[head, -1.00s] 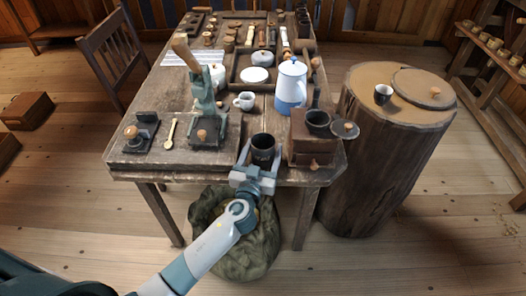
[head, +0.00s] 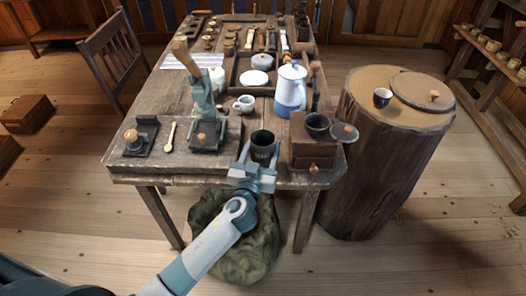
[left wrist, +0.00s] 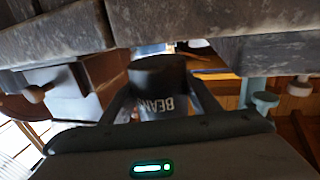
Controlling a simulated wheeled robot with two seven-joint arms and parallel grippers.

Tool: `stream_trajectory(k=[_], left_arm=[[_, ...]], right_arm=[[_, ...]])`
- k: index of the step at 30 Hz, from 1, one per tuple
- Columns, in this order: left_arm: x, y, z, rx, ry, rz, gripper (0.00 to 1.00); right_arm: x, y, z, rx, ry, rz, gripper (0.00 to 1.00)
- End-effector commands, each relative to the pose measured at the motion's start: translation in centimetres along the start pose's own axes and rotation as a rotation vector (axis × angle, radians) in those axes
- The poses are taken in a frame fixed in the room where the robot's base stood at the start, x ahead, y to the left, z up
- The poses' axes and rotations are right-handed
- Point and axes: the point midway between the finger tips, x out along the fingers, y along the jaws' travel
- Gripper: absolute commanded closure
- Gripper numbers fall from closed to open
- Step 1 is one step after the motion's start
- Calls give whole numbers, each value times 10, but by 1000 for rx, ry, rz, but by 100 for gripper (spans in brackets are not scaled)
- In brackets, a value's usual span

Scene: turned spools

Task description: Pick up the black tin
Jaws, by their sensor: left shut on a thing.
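The black tin (head: 263,148) is an open, dark cylinder at the front edge of the wooden table in the head view. In the left wrist view the tin (left wrist: 158,82) stands between the fingers, with pale upside-down lettering on its side. My left gripper (head: 261,160) reaches in from the front and is shut on the tin, one finger on each side. The tin looks upright; whether its base is clear of the tabletop I cannot tell. My right gripper is not in view.
A wooden coffee grinder (head: 312,152) stands close to the right of the tin. A lever press (head: 205,130) on a board is to the left. A blue and white pot (head: 290,92) and a white cup (head: 244,103) stand behind. A sack (head: 235,245) sits below the table edge.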

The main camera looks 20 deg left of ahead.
Motion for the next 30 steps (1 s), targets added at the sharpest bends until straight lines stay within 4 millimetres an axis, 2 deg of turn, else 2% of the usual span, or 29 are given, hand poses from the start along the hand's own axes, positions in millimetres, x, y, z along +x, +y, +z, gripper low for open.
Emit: stream_trajectory(k=[2,12,18,24,30], left_arm=[[0,0,-17,-3,5,1,69],[-61,28,-52,-5,2,2,69],[-89,40,-72,-4,2,2,69],[-104,46,-81,-1,2,1,69],[-107,48,-84,0,2,1,69]], right_arm=[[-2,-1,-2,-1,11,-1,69],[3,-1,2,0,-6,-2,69],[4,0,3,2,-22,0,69],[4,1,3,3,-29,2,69],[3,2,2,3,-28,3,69]])
